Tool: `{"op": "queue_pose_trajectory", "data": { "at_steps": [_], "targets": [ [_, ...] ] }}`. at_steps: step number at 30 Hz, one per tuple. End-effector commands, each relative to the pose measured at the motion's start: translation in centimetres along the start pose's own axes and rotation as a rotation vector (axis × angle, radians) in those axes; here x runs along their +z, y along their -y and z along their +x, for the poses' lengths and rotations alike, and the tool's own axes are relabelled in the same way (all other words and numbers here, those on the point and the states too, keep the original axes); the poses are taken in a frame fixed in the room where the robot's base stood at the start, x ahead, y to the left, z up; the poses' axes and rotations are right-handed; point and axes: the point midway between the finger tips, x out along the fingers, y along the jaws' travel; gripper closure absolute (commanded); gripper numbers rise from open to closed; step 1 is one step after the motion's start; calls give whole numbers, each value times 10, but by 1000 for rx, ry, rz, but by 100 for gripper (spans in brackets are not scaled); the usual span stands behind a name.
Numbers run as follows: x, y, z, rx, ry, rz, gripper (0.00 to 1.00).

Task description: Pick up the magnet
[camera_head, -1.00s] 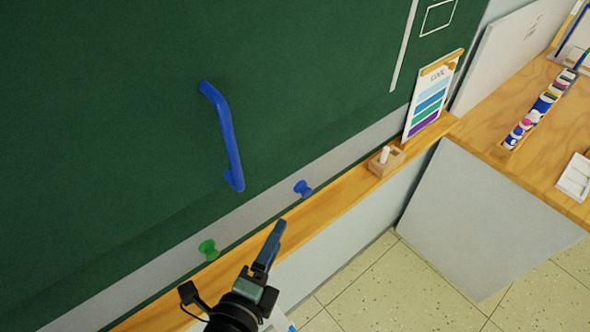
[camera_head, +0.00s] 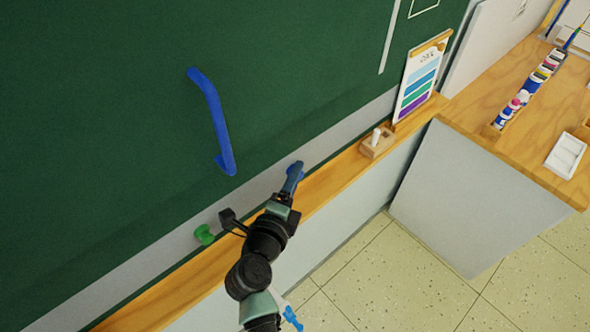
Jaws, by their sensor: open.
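A blue knob-shaped magnet (camera_head: 297,167) is on the grey strip along the bottom of the green board. My gripper (camera_head: 291,184) is right at it, and its fingers hide most of the magnet. The jaws are open; I cannot tell whether the fingers are around the magnet or only in front of it. A green magnet (camera_head: 204,235) of the same shape sits on the strip, lower left of my gripper.
A blue bar handle (camera_head: 217,122) sticks out from the board (camera_head: 110,120). The wooden ledge (camera_head: 325,187) runs under the strip. It carries a wooden block (camera_head: 378,147) with a white peg and a colour chart (camera_head: 415,85). A wooden table (camera_head: 555,125) stands at right.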

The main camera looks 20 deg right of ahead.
Motion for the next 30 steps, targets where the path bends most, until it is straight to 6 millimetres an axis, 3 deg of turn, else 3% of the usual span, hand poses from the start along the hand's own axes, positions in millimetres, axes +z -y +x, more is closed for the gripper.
{"op": "queue_pose_trajectory", "data": {
  "at_steps": [6,16,30],
  "targets": [
    [0,0,1,0,0,0,39],
    [0,0,0,0,-1,0,98],
    [-3,8,-4,0,-2,0,100]
  ]
}}
